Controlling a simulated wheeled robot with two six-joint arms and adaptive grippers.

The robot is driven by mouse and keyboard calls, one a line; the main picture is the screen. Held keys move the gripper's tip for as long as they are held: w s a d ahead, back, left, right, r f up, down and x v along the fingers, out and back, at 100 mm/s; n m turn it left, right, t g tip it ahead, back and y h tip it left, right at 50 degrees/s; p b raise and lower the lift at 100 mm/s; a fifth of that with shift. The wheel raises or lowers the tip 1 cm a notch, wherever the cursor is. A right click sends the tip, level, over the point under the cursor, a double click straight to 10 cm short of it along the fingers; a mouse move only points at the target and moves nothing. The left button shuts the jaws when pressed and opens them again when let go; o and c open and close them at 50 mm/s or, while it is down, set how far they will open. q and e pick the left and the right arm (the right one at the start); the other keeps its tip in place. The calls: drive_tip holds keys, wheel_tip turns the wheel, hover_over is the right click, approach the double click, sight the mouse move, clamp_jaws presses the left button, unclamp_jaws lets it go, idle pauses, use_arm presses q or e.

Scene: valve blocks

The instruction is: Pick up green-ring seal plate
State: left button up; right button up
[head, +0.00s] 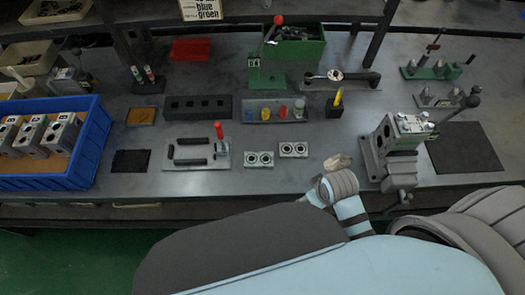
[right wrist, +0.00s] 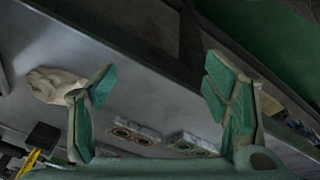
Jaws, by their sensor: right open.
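Two small pale seal plates lie side by side on the grey bench in the head view. The left one (head: 259,159) looks faintly green at its rings; the right one (head: 293,149) has darker rings. In the right wrist view, the farther plate (right wrist: 195,143) looks greenish and the nearer plate (right wrist: 135,131) has reddish-brown rings. Ring colours are hard to tell at this size. My right gripper (right wrist: 160,65) is open and empty, apart from both plates, which appear beyond its fingers. In the head view its fingers are not clearly visible. My left gripper is not in view.
A crumpled pale cloth (head: 338,161) lies right of the plates. A valve block in a vise (head: 400,150) stands farther right. A fixture plate with a red-knobbed lever (head: 219,132) stands left. A blue crate (head: 92,150) is at far left. Bare bench surrounds the plates.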

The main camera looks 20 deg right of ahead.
sight(259, 159)
drive_tip(key=w+a+r+n, duration=0.1)
drive_tip(key=w+n, duration=0.1)
drive_tip(key=w, duration=0.1)
drive_tip(key=w+a+r+n+y, duration=0.1)
drive_tip(key=w+a+r, duration=0.1)
drive_tip(key=w, duration=0.2)
drive_tip(key=w+a+r+n+g, duration=0.1)
drive_tip(key=w+a+r+n, duration=0.1)
drive_tip(key=w, duration=0.1)
drive_tip(key=shift+w+n+p, duration=0.15)
drive_tip(key=shift+n+p, duration=0.15)
drive_tip(key=w+a+r+n+g+y, duration=0.1)
drive_tip(key=w+a+r+n, duration=0.4)
drive_tip(key=w+r+n, duration=0.15)
drive_tip(key=shift+m, duration=0.45)
drive_tip(key=f+b, duration=0.1)
drive_tip(key=f, duration=0.3)
drive_tip(key=w+a+f+b, duration=0.1)
drive_tip(key=f, duration=0.8)
drive_tip(key=shift+w+a+f+b, duration=0.2)
drive_tip(key=shift+a+b, duration=0.1)
drive_tip(key=shift+b, duration=0.1)
drive_tip(key=shift+r, duration=0.1)
drive_tip(key=shift+c, duration=0.4)
drive_tip(key=c, duration=1.3)
